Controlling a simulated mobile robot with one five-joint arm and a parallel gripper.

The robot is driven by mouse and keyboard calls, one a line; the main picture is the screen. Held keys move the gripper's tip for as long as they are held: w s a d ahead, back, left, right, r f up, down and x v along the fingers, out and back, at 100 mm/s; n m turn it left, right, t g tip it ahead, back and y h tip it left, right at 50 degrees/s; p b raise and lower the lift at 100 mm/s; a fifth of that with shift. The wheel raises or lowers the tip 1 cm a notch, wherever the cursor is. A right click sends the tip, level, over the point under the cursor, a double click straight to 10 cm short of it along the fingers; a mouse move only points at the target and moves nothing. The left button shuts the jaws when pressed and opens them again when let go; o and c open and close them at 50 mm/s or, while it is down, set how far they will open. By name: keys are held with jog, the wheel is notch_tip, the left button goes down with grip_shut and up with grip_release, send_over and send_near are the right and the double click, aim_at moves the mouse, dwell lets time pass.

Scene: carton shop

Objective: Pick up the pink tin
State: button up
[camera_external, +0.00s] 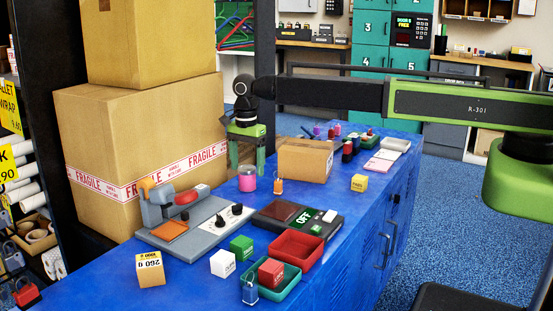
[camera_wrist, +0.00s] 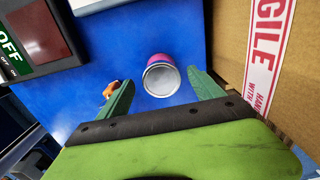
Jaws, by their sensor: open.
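The pink tin (camera_external: 247,180) stands upright on the blue counter, in front of the large carton. In the wrist view the pink tin (camera_wrist: 161,76) shows its pale round lid and a pink side, ahead of and between the two fingers. My gripper (camera_external: 246,158) is above the tin and points down, its green fingers apart. In the wrist view my gripper (camera_wrist: 160,92) is open and empty, with the blue counter visible between the fingers. I cannot tell the exact height left above the tin.
A large carton (camera_external: 140,130) stands close behind the tin; its side fills the right of the wrist view. A small orange-topped item (camera_external: 278,186) is just right of the tin. A grey scale (camera_external: 195,228), a dark OFF panel (camera_external: 298,217) and a brown box (camera_external: 304,160) stand nearby.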

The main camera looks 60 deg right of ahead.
aim_at(247, 178)
notch_tip(247, 178, down, 5)
jog(key=b, duration=0.4)
jog(key=shift+w+f+b, duration=0.1)
jog(key=shift+f+b, duration=0.05)
jog(key=shift+b, duration=0.25)
jog(key=shift+r, duration=0.2)
jog(key=shift+c, duration=0.3)
jog(key=c, duration=1.5)
notch_tip(247, 178, up, 10)
jog(key=p, duration=1)
jog(key=shift+r+p, duration=0.1)
jog(key=shift+p, duration=0.2)
